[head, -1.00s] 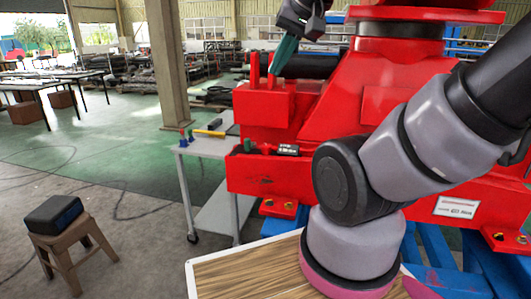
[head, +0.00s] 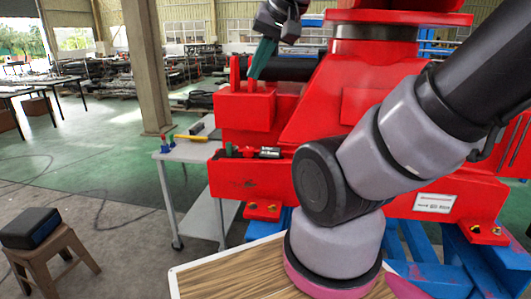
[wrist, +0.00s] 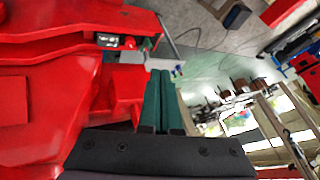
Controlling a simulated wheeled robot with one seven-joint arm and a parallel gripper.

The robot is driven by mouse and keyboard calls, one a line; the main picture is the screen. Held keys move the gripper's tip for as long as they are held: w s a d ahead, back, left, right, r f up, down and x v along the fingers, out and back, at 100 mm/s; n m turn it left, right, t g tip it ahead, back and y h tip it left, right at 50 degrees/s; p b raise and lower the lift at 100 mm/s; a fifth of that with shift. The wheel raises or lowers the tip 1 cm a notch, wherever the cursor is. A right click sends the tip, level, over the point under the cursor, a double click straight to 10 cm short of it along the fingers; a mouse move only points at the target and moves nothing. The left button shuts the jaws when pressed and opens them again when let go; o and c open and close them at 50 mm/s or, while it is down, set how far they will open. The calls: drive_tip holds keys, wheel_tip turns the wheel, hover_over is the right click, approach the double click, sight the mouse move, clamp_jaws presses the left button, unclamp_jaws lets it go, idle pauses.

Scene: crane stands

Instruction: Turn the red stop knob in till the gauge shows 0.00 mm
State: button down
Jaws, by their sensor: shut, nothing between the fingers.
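My gripper (head: 262,60) is shut and empty, its green fingers pointing down beside the upright red posts of the red crane stand (head: 255,180). In the wrist view the two green fingers (wrist: 160,75) lie side by side over the stand's edge. The gauge (head: 270,153), a small dark box with a pale display, sits on the stand's ledge, below and apart from my gripper. It also shows in the wrist view (wrist: 108,40); its reading is too small to make out. A small red knob (wrist: 130,43) shows beside the gauge.
A grey trolley (head: 188,150) with small tools stands left of the stand. A wooden-topped board (head: 230,275) is in front. A stool (head: 45,255) with a dark box is at lower left. A concrete column (head: 148,70) rises behind the trolley. Open floor lies between.

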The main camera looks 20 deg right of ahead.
idle(0.4)
drive_tip(key=c, duration=0.9)
unclamp_jaws()
drive_tip(key=shift+w, duration=0.1)
drive_tip(key=o, duration=0.5)
drive_tip(key=shift+w+f+n, duration=0.1)
drive_tip(key=shift+w+n, duration=0.25)
drive_tip(key=shift+n, duration=0.05)
drive_tip(key=shift+c, duration=0.2)
drive_tip(key=shift+o, duration=0.3)
drive_tip(key=w+d+f+n+g+h, duration=0.2)
drive_tip(key=w+f+n+g, duration=0.2)
drive_tip(key=w+n, duration=0.5)
drive_tip(key=shift+x, duration=0.8)
drive_tip(key=n+g, duration=0.3)
drive_tip(key=n, duration=0.8)
approach(248, 148)
wheel_tip(248, 148, down, 9)
drive_tip(key=shift+f, duration=0.1)
drive_tip(key=shift+s, duration=0.1)
clamp_jaws()
